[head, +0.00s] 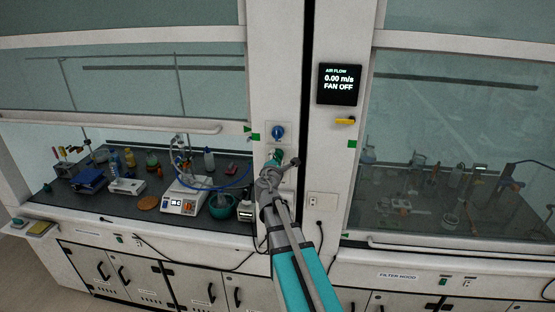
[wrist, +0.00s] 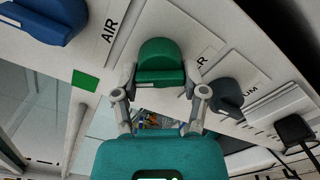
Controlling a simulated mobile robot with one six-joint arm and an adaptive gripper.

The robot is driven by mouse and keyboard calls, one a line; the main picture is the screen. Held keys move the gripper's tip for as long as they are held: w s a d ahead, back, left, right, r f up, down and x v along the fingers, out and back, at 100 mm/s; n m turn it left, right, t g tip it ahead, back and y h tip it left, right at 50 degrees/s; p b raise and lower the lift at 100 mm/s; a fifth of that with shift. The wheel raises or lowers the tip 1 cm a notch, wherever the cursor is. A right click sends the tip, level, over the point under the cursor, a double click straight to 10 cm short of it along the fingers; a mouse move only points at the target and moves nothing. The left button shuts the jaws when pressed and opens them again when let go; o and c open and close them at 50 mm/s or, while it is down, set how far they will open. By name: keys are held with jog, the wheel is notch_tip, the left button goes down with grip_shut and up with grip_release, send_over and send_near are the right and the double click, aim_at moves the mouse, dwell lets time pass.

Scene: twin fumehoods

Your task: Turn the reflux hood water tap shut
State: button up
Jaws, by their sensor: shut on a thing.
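The water tap is a green knob (wrist: 160,62) on the white post between the two hoods.
A blue knob (wrist: 47,20) labelled AIR and a grey knob (wrist: 226,95) flank the green one. A display (head: 340,84) reads FAN OFF. A yellow handle (head: 345,121) is on the right panel. Glassware and a hotplate (head: 184,197) stand in the left hood.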

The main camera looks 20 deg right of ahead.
jog(key=m, duration=0.7)
dwell(0.6)
jog(key=o, duration=1.2)
jog(key=shift+c, duration=0.2)
jog(key=shift+s, duration=0.1)
jog(key=v, duration=0.7)
jog(key=shift+a, duration=0.15)
jog(key=shift+s, duration=0.1)
